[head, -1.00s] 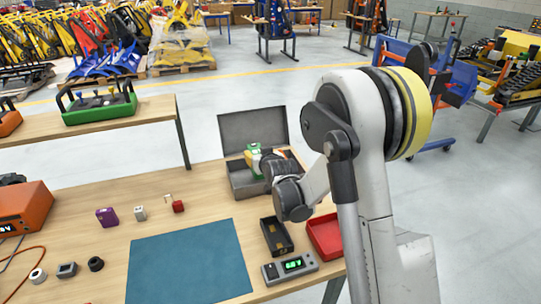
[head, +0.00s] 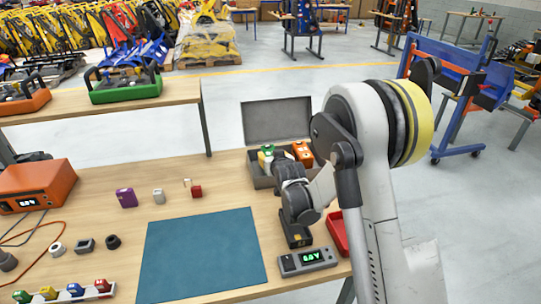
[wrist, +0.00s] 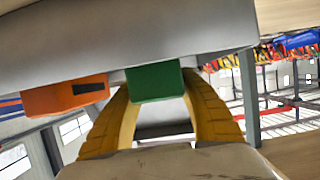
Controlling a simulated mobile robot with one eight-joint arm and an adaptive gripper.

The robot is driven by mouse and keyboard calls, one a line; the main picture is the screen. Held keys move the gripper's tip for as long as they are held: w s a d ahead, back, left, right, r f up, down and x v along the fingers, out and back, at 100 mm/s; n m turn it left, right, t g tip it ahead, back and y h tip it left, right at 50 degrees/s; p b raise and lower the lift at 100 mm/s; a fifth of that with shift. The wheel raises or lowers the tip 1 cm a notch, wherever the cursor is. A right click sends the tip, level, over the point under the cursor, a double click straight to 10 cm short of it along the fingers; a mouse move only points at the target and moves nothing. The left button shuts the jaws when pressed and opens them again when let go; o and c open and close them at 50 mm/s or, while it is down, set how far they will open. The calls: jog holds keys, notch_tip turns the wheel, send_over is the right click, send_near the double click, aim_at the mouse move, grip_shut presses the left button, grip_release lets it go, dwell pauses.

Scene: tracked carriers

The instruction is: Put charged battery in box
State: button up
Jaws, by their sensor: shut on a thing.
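The grey box (head: 262,181) stands open at the back right of the bench, its lid (head: 277,119) raised. My gripper (wrist: 158,92) is shut on a green battery (wrist: 154,84), which sits between its yellow fingers in the wrist view. In the head view the green battery (head: 265,156) is at the box's left part, partly hidden by my wrist; I cannot tell whether it touches the floor of the box. An orange battery (head: 303,153) is in the right part of the box and also shows beside the green one in the wrist view (wrist: 66,96).
A meter with a green display (head: 307,257), a dark tray (head: 297,239) and a red tray (head: 338,232) lie near the front right. A blue mat (head: 200,255) covers the middle. Purple (head: 126,198), pale (head: 158,196) and red (head: 196,191) blocks stand behind it.

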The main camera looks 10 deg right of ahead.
jog(key=o, duration=1.4)
jog(key=shift+f, duration=0.1)
jog(key=shift+c, duration=0.2)
jog(key=s+r+g+p, duration=0.2)
jog(key=s+r, duration=0.5)
jog(key=s, duration=0.4)
jog(key=s+r+g+p, duration=0.1)
jog(key=s+r+p, duration=0.1)
jog(key=s+r, duration=0.7)
jog(key=s+f+g, duration=0.1)
jog(key=s+g, duration=0.2)
jog(key=s, duration=1.9)
jog(key=shift+s+d+g, duration=0.2)
jog(key=shift+d+g, duration=0.05)
jog(key=shift+g, duration=0.05)
